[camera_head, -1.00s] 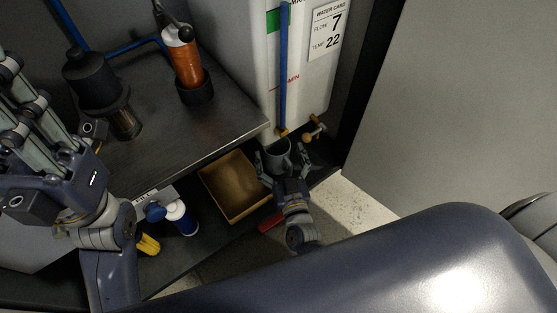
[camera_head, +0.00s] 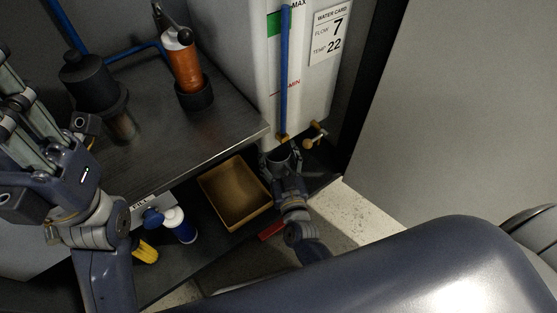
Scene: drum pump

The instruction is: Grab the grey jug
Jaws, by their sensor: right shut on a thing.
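The grey jug (camera_head: 281,155) stands on the lower dark shelf at the foot of the white tank, just right of the tan bin. My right gripper (camera_head: 281,165) is shut on the jug, its fingers on either side of it, and hides part of its lower body. My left gripper (camera_head: 28,105) is at the far left, well away from the jug. Its long fingers are partly cut off by the picture edge, so its opening is unclear.
The white tank (camera_head: 300,80) with a blue tube (camera_head: 284,70) and a brass tap (camera_head: 316,135) stands behind the jug. An orange pump (camera_head: 186,65) stands on the bench.

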